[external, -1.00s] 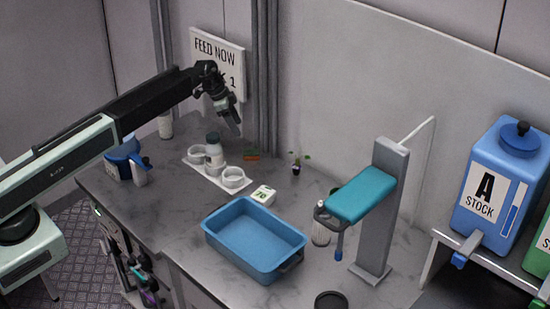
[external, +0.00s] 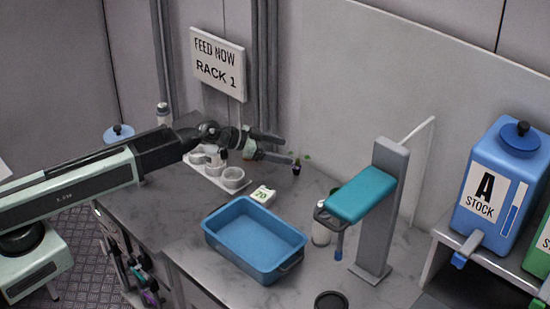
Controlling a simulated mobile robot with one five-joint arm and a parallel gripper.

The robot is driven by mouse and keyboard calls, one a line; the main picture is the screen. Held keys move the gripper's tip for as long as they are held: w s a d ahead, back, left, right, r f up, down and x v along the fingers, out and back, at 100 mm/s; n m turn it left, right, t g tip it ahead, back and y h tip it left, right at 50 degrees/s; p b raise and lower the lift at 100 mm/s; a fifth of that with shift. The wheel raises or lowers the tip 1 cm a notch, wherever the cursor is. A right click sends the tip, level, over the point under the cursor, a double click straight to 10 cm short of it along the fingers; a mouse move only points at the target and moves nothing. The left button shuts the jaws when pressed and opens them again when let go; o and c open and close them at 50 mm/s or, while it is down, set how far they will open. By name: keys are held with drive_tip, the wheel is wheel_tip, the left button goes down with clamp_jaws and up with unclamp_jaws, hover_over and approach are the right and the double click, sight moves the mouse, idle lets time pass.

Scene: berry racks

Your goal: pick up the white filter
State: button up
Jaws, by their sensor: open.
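My gripper (external: 286,150) is open and empty. It points to the right, low near the back of the counter, with its fingertips by a small dark pot with a sprout (external: 297,168). A small white block with a green "70" (external: 264,195) lies on the counter, in front of and below my gripper in the picture. I cannot tell whether this block is the white filter. A white holder (external: 240,191) with white cups (external: 233,178) stands left of the block, partly hidden by my arm.
A blue tray (external: 210,238) sits in front of the white block. A grey stand with a teal top (external: 362,195) rises to the right, with a pale bottle (external: 321,233) beside it. A dark round piece (external: 331,301) lies at the front. The wall is close behind.

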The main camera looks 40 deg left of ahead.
drive_tip(key=s+d+f+m+g+h+b, duration=0.1)
drive_tip(key=s+d+f+h, duration=0.1)
drive_tip(key=s+d, duration=0.65)
drive_tip(key=s+d+f+m+g+h+b, duration=0.15)
drive_tip(key=s+d, duration=0.35)
drive_tip(key=d, duration=0.6)
drive_tip(key=shift+t+y, duration=0.25)
drive_tip(key=shift+t, duration=0.1)
drive_tip(key=b+x, duration=0.1)
drive_tip(key=x, duration=0.4)
drive_tip(key=w+b+x, duration=0.1)
drive_tip(key=x, duration=0.1)
drive_tip(key=shift+w+r+b, duration=0.15)
drive_tip(key=shift+w+b, duration=0.1)
drive_tip(key=shift+b, duration=0.05)
drive_tip(key=shift+s+a+r, duration=0.1)
drive_tip(key=c, duration=1.5)
wheel_tip(320, 180, up, 10)
drive_tip(key=p, duration=1)
drive_tip(key=shift+r, duration=0.15)
